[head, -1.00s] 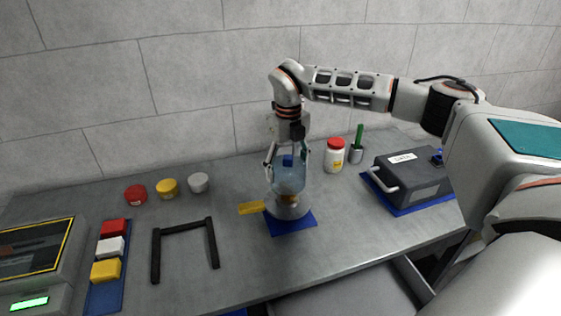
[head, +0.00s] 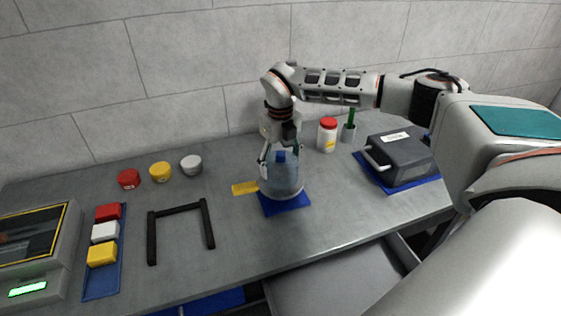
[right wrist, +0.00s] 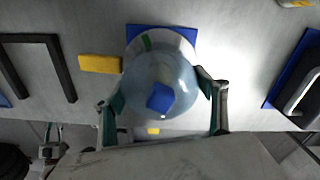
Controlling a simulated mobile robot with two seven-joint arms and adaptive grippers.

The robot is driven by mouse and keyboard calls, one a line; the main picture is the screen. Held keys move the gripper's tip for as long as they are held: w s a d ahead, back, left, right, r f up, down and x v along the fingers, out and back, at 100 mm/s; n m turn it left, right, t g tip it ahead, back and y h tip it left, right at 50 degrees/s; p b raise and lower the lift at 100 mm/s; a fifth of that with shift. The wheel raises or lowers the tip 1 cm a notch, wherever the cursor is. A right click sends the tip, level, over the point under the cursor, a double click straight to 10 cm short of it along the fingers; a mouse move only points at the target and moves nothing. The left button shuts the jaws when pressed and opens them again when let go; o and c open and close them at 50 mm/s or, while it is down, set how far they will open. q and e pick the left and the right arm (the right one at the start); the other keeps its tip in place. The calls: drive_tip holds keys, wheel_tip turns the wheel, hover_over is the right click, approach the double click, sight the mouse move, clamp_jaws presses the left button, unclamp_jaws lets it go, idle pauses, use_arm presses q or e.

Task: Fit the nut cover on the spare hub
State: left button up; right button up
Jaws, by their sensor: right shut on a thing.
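The nut cover (head: 284,178) is a clear bluish dome with a blue knob on top. In the right wrist view, the cover (right wrist: 165,72) is seen from above. My right gripper (head: 279,168) points down from above, its fingers on either side of the cover, shut on it. The cover sits low over the spare hub, whose pale rim (head: 285,198) shows at its foot on a blue mat (head: 294,204). Whether the cover is fully seated is hidden. A small gripper-like part, apparently my left gripper (right wrist: 50,140), shows beyond the table edge in the right wrist view.
A yellow block (head: 244,188) lies just left of the mat. A black U-shaped frame (head: 180,212) is farther left. A red-lidded jar (head: 327,137), a green-handled tool in a cup (head: 349,132) and a grey case (head: 405,160) stand to the right.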

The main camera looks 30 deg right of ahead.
drive_tip(key=shift+f, duration=0.55)
idle(1.2)
drive_tip(key=o, duration=0.8)
drive_tip(key=shift+r, duration=0.1)
drive_tip(key=shift+r, duration=5.4)
